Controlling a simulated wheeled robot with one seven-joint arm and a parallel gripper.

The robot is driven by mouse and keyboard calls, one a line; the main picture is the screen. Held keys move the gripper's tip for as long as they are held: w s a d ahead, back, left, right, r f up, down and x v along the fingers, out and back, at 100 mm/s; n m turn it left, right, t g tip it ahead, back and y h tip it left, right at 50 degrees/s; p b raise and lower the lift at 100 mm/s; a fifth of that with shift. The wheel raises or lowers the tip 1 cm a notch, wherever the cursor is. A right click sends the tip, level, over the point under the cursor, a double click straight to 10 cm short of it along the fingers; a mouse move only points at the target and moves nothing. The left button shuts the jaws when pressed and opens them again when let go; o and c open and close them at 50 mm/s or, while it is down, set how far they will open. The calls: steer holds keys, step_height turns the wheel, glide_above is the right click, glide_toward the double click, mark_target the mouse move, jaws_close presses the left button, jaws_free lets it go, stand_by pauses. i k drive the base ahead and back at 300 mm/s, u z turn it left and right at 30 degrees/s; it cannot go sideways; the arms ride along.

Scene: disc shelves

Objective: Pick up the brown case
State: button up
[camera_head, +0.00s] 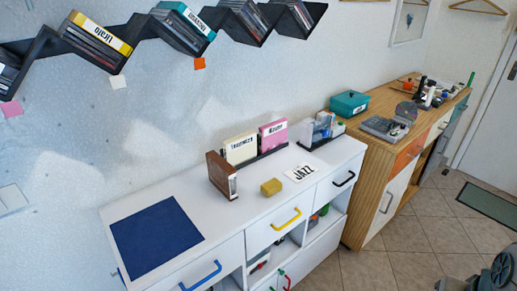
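A brown case (218,170) stands upright on the white cabinet top (180,190), right of a dark blue mat. Its broad side is brown and its narrow right-hand edge shows a pale, whitish strip. It stands apart from the small yellow-tan block (271,187) to its right. It is just in front of the cream labelled case (240,149); I cannot tell whether they touch. My gripper is not in view.
The dark blue mat (155,235) covers the cabinet's left part. A pink case (273,134) stands in a black rack, with a JAZZ card (301,172) in front. A zigzag disc shelf (140,35) hangs above. A wooden cabinet (375,160) adjoins at right; tiled floor (410,245) is open.

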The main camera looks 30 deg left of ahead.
mark_target(222, 174)
steer(key=u, duration=0.6)
steer(key=i, duration=1)
steer(key=u, duration=1.35)
steer(key=i, duration=0.4)
steer(key=u, duration=0.4)
